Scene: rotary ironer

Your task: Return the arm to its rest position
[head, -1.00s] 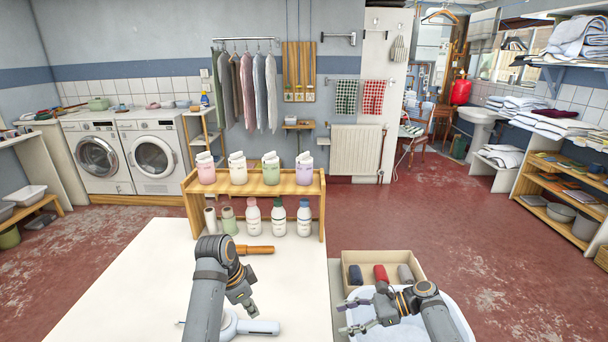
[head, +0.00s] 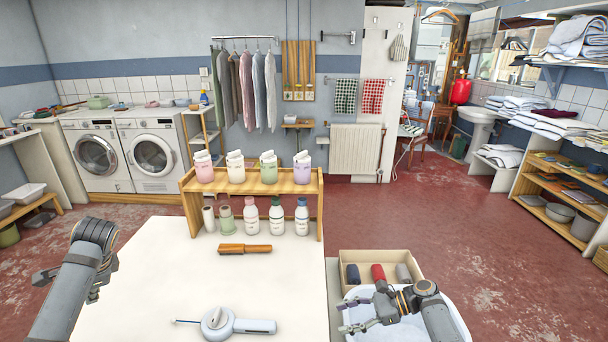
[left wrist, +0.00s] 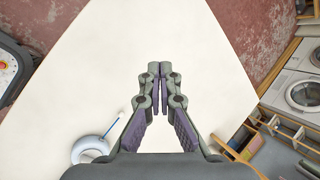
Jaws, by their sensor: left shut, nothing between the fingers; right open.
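My left arm is at the left edge of the white table (head: 150,290) in the head view. Its gripper (head: 94,294) is partly hidden behind my own arm. In the left wrist view the left gripper (left wrist: 160,68) has its fingertips together over the bare table top, with nothing between them. My right gripper (head: 350,318) is open and empty over the white basin (head: 455,318) at the lower right.
A white round-bodied tool with a handle (head: 240,325) and a wooden-handled brush (head: 245,249) lie on the table. A wooden shelf (head: 250,187) with several bottles stands at its back. A box (head: 400,260) of dark and red items sits behind the basin.

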